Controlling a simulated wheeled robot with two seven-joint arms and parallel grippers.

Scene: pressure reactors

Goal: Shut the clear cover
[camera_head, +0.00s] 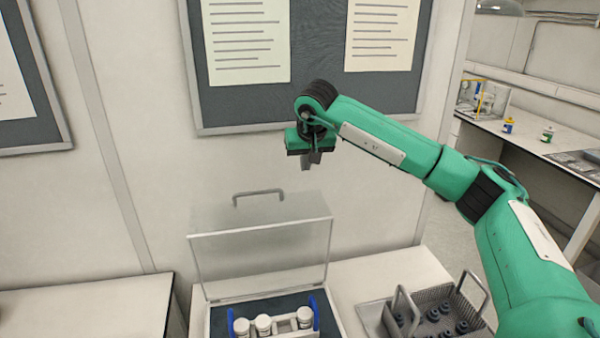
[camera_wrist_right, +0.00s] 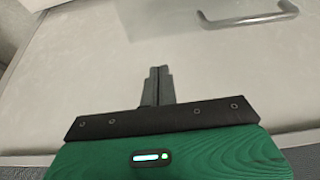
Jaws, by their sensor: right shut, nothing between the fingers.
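The clear cover (camera_head: 262,253) stands raised, hinged on a box on the table. A grey handle (camera_head: 259,196) is on its upper panel. Inside the box is a rack with several white-capped containers (camera_head: 264,325) between blue side handles. My right gripper (camera_head: 312,163) is shut and empty, above and to the right of the handle, apart from the cover. In the right wrist view the closed fingers (camera_wrist_right: 157,84) show in the middle, and the cover's handle (camera_wrist_right: 248,16) shows at the upper right. My left gripper is not in view.
A wire basket (camera_head: 437,312) with dark round parts stands on the table right of the box. A notice board (camera_head: 308,100) with papers hangs on the wall behind. A white table (camera_head: 90,306) lies to the left. A far bench (camera_head: 530,145) stands at the right.

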